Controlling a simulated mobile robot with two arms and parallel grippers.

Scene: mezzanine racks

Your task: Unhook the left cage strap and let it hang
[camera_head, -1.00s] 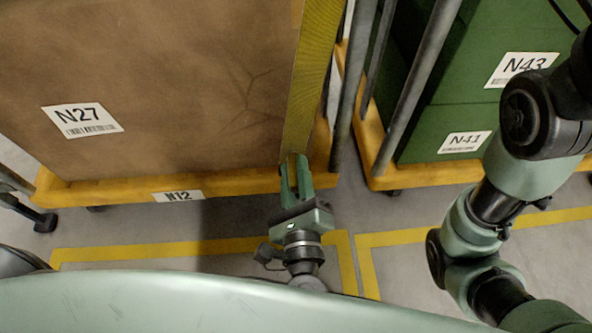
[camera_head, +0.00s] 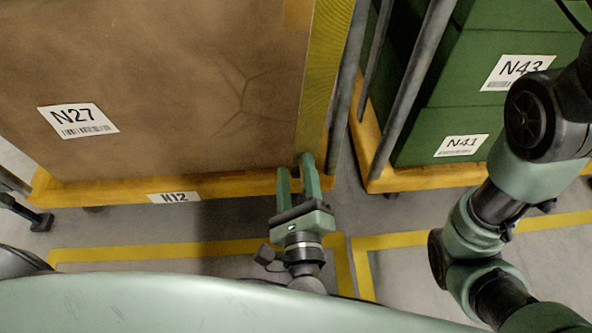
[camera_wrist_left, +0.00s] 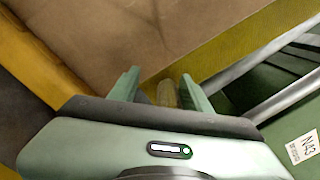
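The left cage strap, a wide yellow webbing band (camera_head: 327,75), runs down along the right edge of the big brown box (camera_head: 170,80) labelled N27. Its lower part reaches down near my left gripper (camera_head: 297,172), at the box's lower right corner. My left gripper is open, with its two green fingers spread apart. In the left wrist view the strap (camera_wrist_left: 235,45) slants up to the right beyond the fingers (camera_wrist_left: 160,85). A yellowish rounded piece (camera_wrist_left: 166,93) shows between the fingertips; I cannot tell whether they touch it. My right gripper is out of view.
The box stands on a yellow cart base (camera_head: 100,190) labelled N12. Grey posts (camera_head: 415,85) and a second cart with green crates (camera_head: 450,120) stand to the right. Yellow floor lines (camera_head: 150,252) cross the clear floor in front.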

